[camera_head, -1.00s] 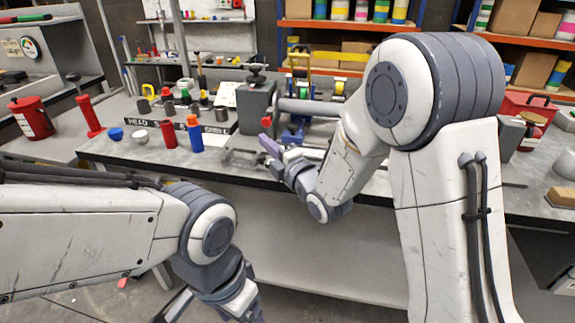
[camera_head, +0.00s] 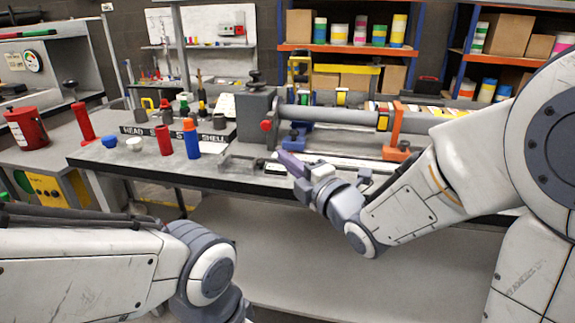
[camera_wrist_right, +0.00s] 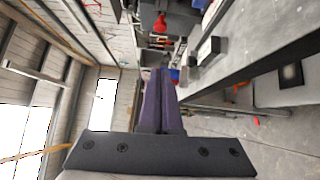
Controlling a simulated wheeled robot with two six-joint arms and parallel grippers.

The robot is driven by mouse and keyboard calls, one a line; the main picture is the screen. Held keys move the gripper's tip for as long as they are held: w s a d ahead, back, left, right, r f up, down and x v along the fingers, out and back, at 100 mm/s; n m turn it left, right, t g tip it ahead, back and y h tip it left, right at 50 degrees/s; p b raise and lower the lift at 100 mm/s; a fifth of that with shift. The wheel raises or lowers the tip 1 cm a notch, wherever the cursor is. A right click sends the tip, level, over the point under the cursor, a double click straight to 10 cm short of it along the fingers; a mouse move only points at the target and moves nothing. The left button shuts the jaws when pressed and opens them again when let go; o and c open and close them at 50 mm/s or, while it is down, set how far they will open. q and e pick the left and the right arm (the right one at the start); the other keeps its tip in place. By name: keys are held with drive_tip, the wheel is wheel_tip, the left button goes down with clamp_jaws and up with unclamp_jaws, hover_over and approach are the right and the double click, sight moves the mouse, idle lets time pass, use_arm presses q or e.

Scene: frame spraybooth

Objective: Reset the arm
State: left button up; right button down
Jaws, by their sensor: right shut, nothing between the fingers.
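My right gripper (camera_head: 288,163) is at the front edge of the workbench in the head view, pointing left and away, apart from the bottles. Its purple fingers (camera_wrist_right: 161,100) lie together in the right wrist view, with nothing between them. My left arm (camera_head: 110,265) comes in from the left in the head view; its gripper is out of the frame.
The workbench (camera_head: 120,160) carries a blue bottle with an orange cap (camera_head: 192,137), a red cup (camera_head: 163,139) and a long grey tube fixture (camera_head: 345,115). An orange clamp (camera_head: 396,135) stands on the right. Red containers (camera_head: 27,127) are at the left. Open floor lies below.

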drive_tip(key=s+a+f+m+g+h, duration=0.2)
drive_tip(key=s+f+m+g+h, duration=0.3)
drive_tip(key=s+f+m+g, duration=0.6)
drive_tip(key=s+d+f+m+g+h, duration=0.1)
drive_tip(key=s+f+m+g, duration=0.2)
drive_tip(key=s, duration=0.6)
drive_tip(key=s+d+f+m+g+h, duration=0.1)
drive_tip(key=s+f+m+g+h, duration=0.15)
drive_tip(key=s, duration=0.75)
use_arm(q)
wheel_tip(320, 180, up, 22)
drive_tip(key=p, duration=2.2)
use_arm(e)
wheel_tip(320, 180, up, 22)
drive_tip(key=shift+w+y, duration=0.4)
drive_tip(key=shift+y, duration=0.05)
use_arm(q)
drive_tip(key=shift+c, duration=0.4)
use_arm(e)
drive_tip(key=shift+d+m, duration=0.1)
drive_tip(key=shift+m, duration=0.15)
